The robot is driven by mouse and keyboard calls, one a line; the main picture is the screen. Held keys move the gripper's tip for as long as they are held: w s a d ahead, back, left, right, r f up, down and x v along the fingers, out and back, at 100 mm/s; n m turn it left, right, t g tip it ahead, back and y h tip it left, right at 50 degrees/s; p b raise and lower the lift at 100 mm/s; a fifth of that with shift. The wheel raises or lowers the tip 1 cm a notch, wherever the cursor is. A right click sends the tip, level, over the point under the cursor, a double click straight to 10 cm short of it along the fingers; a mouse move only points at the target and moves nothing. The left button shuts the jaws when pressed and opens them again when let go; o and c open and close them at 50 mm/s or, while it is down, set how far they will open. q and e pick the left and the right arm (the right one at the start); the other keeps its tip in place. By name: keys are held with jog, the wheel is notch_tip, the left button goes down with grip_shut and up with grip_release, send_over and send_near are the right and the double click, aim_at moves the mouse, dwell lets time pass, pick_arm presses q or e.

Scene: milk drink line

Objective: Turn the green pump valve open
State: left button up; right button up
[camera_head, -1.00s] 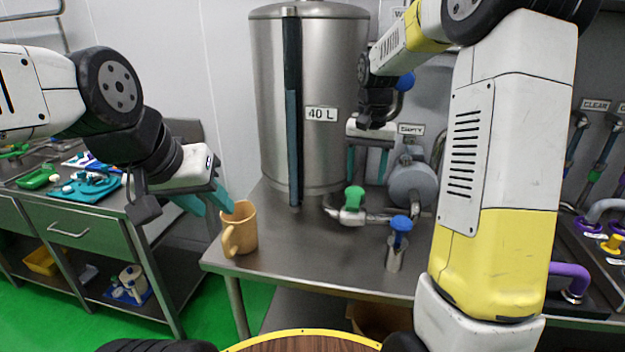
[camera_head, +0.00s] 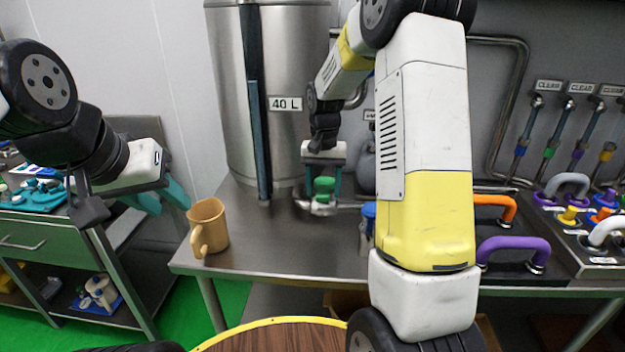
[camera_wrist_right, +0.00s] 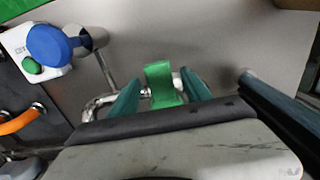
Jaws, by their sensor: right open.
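The green pump valve handle (camera_head: 324,186) sits on a metal pipe fitting at the foot of the steel tank (camera_head: 280,140). My right gripper (camera_head: 323,184) is open, with its teal fingers down on either side of the green handle. In the right wrist view the green handle (camera_wrist_right: 163,83) stands between the two fingertips (camera_wrist_right: 161,96), with a gap showing at the sides; I cannot tell if either finger touches it. My left gripper (camera_head: 162,200) is open and empty, left of the orange mug.
The orange mug (camera_head: 208,226) stands on the steel table (camera_head: 275,250) near its left edge. Colored handles, including a purple one (camera_head: 512,246), are further right.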

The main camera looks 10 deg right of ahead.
jog(key=shift+c, duration=0.5)
grip_shut()
dwell(0.8)
